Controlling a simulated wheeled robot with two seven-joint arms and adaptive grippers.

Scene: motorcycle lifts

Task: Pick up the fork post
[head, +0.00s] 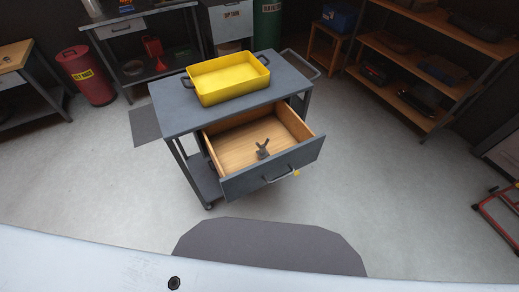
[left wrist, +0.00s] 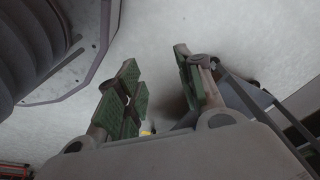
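The fork post (head: 262,149), a small dark grey piece with a Y-shaped top, stands in the open wooden drawer (head: 232,138) of the grey cart, near the drawer's front. Neither gripper shows in the head view. In the left wrist view my left gripper (left wrist: 162,88) is open, its two green-padded fingers apart with only floor between them. It holds nothing. The fork post does not show in the left wrist view. My right gripper is in neither view.
A yellow tray (head: 205,97) sits on the cart top (head: 172,117). A red bin (head: 86,78), shelves (head: 437,48) and a red frame (head: 497,212) stand around. The floor before the cart is clear.

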